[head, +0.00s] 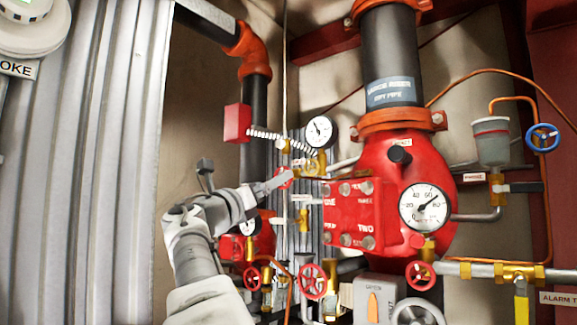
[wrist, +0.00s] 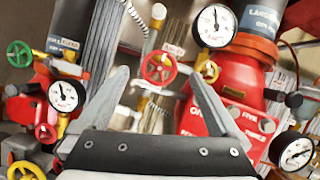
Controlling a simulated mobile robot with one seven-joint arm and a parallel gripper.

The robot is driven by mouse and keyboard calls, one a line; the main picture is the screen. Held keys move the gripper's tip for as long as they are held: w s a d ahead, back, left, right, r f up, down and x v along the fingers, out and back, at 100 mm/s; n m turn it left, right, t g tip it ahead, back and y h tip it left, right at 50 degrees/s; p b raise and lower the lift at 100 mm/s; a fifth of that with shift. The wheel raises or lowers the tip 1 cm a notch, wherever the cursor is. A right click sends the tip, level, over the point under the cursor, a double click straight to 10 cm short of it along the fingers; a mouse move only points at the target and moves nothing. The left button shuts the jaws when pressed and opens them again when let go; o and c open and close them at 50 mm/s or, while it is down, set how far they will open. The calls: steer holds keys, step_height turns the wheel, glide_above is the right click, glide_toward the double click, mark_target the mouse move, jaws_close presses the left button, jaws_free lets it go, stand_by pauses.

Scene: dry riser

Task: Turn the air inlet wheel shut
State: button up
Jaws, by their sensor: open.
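A small red handwheel (wrist: 158,69) on a brass valve sits near the middle of the wrist view, with a white label (wrist: 173,50) above it that looks like "AIR IN". It appears to be the air inlet wheel. In the head view a red wheel (head: 284,178) shows partly behind my fingertips. My gripper (wrist: 159,82) is open and empty, its two fingers spread to either side of the wheel in the picture. In the head view my gripper (head: 278,180) reaches right toward the wheel. I cannot tell whether the fingers touch it.
The large red valve body (head: 408,170) and its bolted cover stand close on the right. A gauge (head: 319,132) sits above the wheel. Other red wheels (head: 313,281) are lower down, and a blue wheel (head: 542,138) is far right. A green wheel (wrist: 19,54) shows at left.

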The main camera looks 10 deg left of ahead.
steer(key=p+x, duration=0.2)
steer(key=x, duration=0.3)
steer(key=shift+w+d+r+p, duration=0.1)
steer(key=shift+w+d+p, duration=0.1)
steer(key=shift+w+p, duration=0.15)
steer(key=c, duration=1.4)
steer(key=shift+a+r+m+g+h+p, duration=0.15)
steer(key=shift+m+g+h+p, duration=0.4)
steer(key=shift+m, duration=0.95)
steer(key=shift+m+g+h, duration=0.35)
steer(key=shift+m+h, duration=0.7)
steer(key=shift+m, duration=0.95)
steer(key=o, duration=1.4)
